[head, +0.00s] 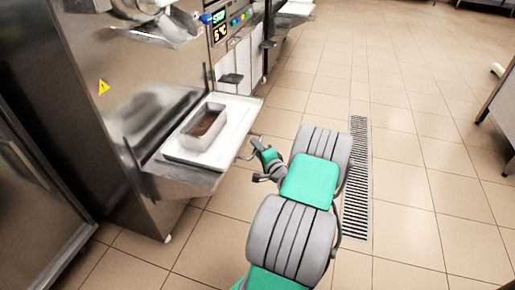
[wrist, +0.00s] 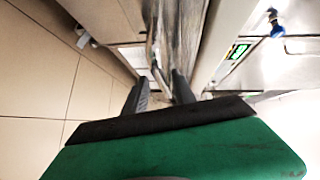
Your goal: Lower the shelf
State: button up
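The metal shelf (head: 187,174) sticks out from the front of the batch freezer at the left of the head view. A white tray (head: 240,112) lies on it. A metal pan (head: 204,128) with a brown content stands on the tray. My gripper (head: 254,161) is just right of the shelf's outer edge, close to a thin bent bar there. In the wrist view, my gripper's two dark fingers (wrist: 160,88) are apart, with a narrow grey part showing between and beyond them. I cannot tell whether they touch it.
Another metal cabinet (head: 35,190) stands at the far left. A floor drain grate (head: 357,190) runs right of my arm.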

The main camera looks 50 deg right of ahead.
jog(key=p+v, duration=0.2)
jog(key=v, duration=0.5)
jog(key=shift+s+a, duration=0.15)
jog(key=shift+s, duration=0.2)
jog(key=shift+r, duration=0.1)
